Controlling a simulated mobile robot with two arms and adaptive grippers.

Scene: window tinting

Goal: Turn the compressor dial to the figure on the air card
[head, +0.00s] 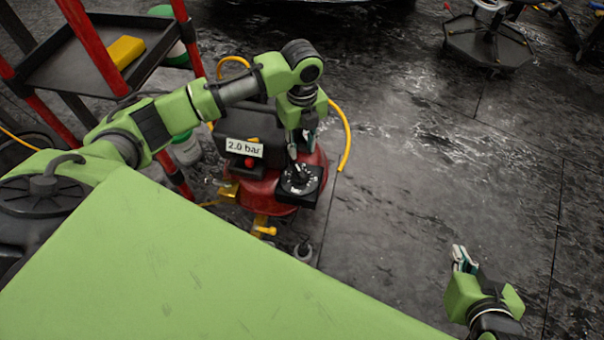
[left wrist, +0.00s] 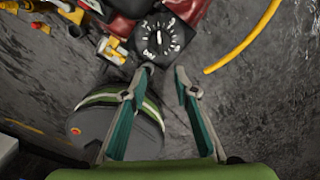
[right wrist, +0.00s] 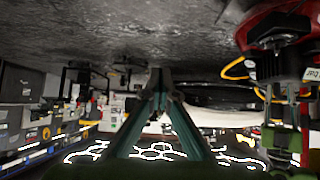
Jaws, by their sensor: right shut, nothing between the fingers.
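The air card (head: 244,148) reads "2.0 bar" and is fixed to the dark body of the red compressor (head: 262,188). The black dial (head: 299,180) with white markings sits on the compressor's right side. It shows at the top of the left wrist view (left wrist: 160,36), with a white pointer mark; its figures are too small to read surely. My left gripper (head: 300,148) points down just above the dial. In the left wrist view its fingers (left wrist: 165,70) are apart, with nothing between them. My right gripper (head: 464,258) is shut and empty, far from the compressor at lower right.
A yellow hose (head: 346,135) curves around the compressor's right side. A red-framed cart (head: 85,45) with a yellow block (head: 126,51) stands at upper left. A dark wheeled stool (head: 488,42) is at upper right. The floor right of the compressor is clear.

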